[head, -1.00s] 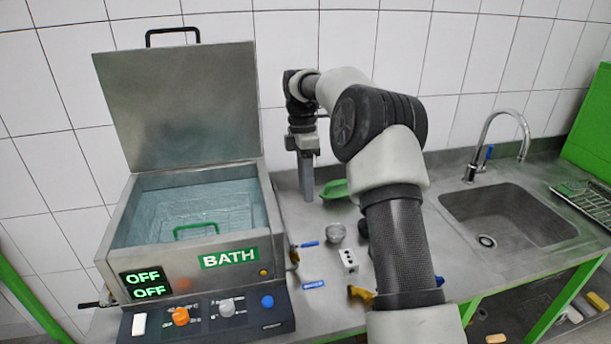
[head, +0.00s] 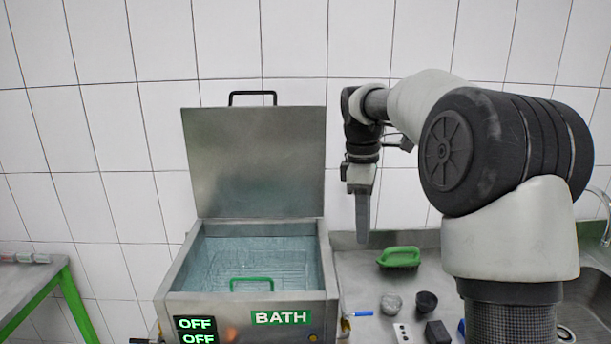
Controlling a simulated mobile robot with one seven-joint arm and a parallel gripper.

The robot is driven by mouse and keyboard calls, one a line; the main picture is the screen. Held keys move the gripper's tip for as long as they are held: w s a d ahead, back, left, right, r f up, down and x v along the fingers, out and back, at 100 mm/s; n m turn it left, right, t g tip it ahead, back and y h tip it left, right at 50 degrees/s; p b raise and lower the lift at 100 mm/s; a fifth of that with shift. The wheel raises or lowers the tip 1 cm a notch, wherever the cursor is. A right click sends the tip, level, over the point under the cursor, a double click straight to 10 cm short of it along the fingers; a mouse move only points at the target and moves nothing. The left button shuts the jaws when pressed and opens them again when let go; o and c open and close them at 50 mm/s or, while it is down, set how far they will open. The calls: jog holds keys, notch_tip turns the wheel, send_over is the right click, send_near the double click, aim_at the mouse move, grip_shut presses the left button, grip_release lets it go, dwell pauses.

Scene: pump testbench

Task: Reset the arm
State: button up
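My gripper (head: 362,218) hangs pointing down at the end of my arm, above the counter and to the right of the bath. Its fingers show edge-on as one narrow grey piece, so I cannot tell whether it is open or shut. I see nothing hanging from it. My forearm and large dark elbow joint fill the right of the view.
The bath (head: 250,295) stands with its lid (head: 255,160) up; its displays read OFF. On the counter lie a green brush (head: 399,256), a grey round object (head: 391,304), a dark cup-like object (head: 426,301) and a white block (head: 403,333). A green-framed table (head: 65,285) stands left.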

jog(key=s+r+m+t, duration=0.2)
jog(key=s+m, duration=0.3)
jog(key=s, duration=0.6)
jog(key=s+r+m+t, duration=0.2)
jog(key=s+m, duration=0.3)
jog(key=s, duration=0.5)
jog(key=s+f+m+t+y, duration=0.1)
jog(key=s+f+m, duration=0.3)
jog(key=s, duration=0.3)
jog(key=shift+a+t, duration=0.35)
jog(key=shift+t, duration=0.05)
jog(key=shift+s, duration=0.1)
